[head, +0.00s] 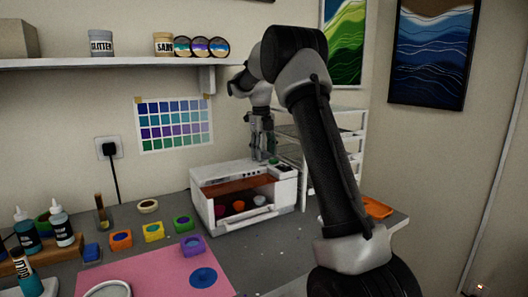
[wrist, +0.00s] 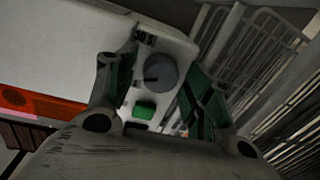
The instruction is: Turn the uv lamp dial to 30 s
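The white UV lamp box (head: 228,215) stands on the bench with an open front and small coloured pieces inside. Its grey round dial (wrist: 161,73) shows in the wrist view, with a dark pointer mark toward the left. A printed label (wrist: 144,37) sits above the dial; it seems to end in "0 S", but its first digit is unclear. My gripper (wrist: 160,88) is open, with one green-padded finger on each side of the dial and visible gaps to it. In the head view my gripper (head: 263,152) points down over the box's right end, hiding the dial.
A green button (wrist: 145,109) is just below the dial. A white wire rack (head: 350,145) stands close behind and right of the lamp. Coloured moulds, bottles and a pink mat (head: 150,272) occupy the bench to the left. A shelf (head: 110,62) hangs above.

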